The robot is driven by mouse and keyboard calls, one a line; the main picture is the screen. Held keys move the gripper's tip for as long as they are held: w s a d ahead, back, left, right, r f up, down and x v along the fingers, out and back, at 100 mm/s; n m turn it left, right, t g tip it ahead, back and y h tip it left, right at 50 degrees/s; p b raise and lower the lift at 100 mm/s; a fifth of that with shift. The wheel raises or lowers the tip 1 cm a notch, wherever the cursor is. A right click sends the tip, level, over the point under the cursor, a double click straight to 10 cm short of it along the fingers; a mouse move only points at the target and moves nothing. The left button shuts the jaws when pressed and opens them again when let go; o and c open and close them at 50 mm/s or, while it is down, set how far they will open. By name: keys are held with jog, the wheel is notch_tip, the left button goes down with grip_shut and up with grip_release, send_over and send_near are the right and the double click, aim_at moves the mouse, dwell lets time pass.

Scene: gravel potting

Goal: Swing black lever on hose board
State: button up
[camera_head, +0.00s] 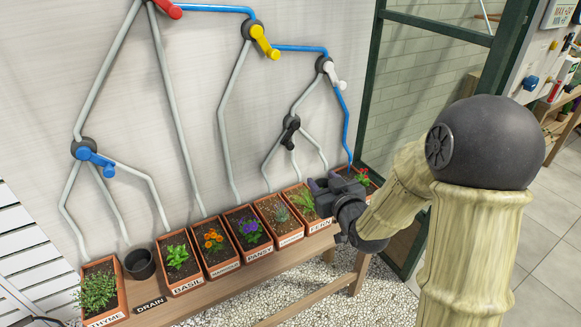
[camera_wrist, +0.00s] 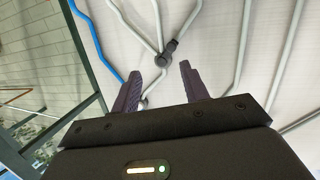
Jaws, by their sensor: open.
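The black lever (camera_head: 289,135) sits on a dark hub on the grey pipes of the hose board (camera_head: 185,75), below the white lever (camera_head: 335,76) in the head view. It points downward there. In the wrist view the black lever's hub (camera_wrist: 170,48) shows beyond the fingertips, between the two fingers' lines. My gripper (camera_head: 320,184) is in front of the board, lower and to the right of the black lever in the head view. In the wrist view my gripper (camera_wrist: 160,75) has its dark fingers spread, with nothing between them. It appears apart from the lever.
Yellow (camera_head: 265,43), red (camera_head: 167,9) and blue (camera_head: 95,157) levers are elsewhere on the board. Potted plants, including the pansy pot (camera_head: 249,231), line a wooden bench (camera_head: 215,293) below. A green door frame (camera_head: 372,75) stands to the right.

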aim_at(291, 148)
jog(key=shift+w+a+f+n+t+y+b, duration=0.15)
jog(key=shift+a+f+t+y+b, duration=0.15)
jog(key=shift+a+t+y+b, duration=0.15)
jog(key=shift+w+a+f+n+t+y+b, duration=0.15)
jog(key=shift+a+f+t+y+b, duration=0.1)
jog(key=shift+a+t+y+b, duration=0.15)
jog(key=x, duration=1.7)
jog(key=shift+w+a+f, duration=0.1)
jog(key=shift+w+a, duration=0.1)
jog(key=shift+c, duration=0.5)
grip_shut()
